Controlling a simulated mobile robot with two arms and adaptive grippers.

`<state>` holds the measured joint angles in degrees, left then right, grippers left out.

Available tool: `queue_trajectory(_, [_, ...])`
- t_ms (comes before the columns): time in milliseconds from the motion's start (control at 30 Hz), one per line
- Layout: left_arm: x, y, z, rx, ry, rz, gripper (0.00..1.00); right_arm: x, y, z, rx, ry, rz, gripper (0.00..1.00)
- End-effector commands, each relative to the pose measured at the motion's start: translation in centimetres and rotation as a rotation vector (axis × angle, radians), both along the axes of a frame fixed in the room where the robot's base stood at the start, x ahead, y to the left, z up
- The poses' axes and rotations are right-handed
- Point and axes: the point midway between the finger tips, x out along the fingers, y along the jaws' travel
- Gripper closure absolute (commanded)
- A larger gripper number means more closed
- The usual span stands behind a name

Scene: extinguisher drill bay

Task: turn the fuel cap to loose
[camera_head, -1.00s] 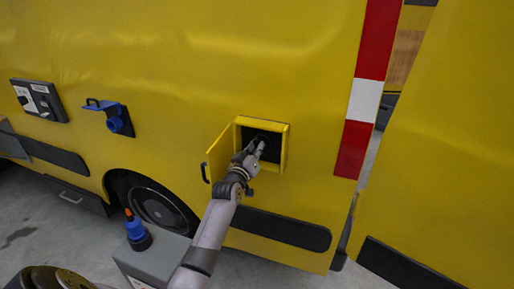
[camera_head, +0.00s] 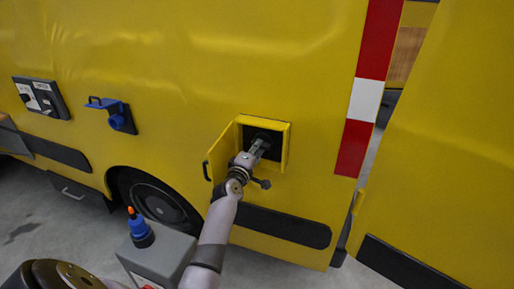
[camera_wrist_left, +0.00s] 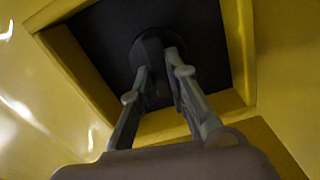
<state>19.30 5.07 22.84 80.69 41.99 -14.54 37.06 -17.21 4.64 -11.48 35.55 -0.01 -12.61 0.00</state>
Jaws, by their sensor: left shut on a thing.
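The fuel cap (camera_wrist_left: 152,47) is a dark round cap inside a square recess with a yellow frame. In the wrist view my left gripper (camera_wrist_left: 161,65) reaches into the recess, with its two fingers closed on the cap from either side. In the head view the left gripper (camera_head: 258,146) is inside the open yellow fuel flap's opening and hides most of the cap. The fuel flap (camera_head: 222,152) stands open to the left, with a dark handle on its edge. The right gripper does not show.
A grey box (camera_head: 160,252) with a blue, orange-tipped bottle (camera_head: 138,226) on it stands below left of the arm. A blue socket (camera_head: 117,121) and a black switch panel (camera_head: 42,98) are on the yellow vehicle side. An open yellow door (camera_head: 440,150) stands at right.

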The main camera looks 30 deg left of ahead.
Motion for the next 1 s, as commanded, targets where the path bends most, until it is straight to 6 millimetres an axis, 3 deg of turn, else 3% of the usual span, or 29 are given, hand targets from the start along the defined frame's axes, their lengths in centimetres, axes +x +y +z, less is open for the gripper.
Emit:
queue_trajectory(300, [0.01, 0.01, -0.12, -0.134, -0.031, 0.000, 1.00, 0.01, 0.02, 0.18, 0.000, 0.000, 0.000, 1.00])
queue_trajectory(900, [0.00, 0.01, -0.16, -0.169, -0.040, 0.000, 1.00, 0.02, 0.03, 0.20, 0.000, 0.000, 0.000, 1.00])
queue_trajectory(933, [0.00, 0.01, -0.16, -0.169, -0.040, 0.000, 0.83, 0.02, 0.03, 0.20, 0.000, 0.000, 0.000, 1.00])
queue_trajectory(1000, [0.00, 0.01, -0.16, -0.169, -0.040, 0.000, 0.78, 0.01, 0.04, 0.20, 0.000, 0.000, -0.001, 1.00])
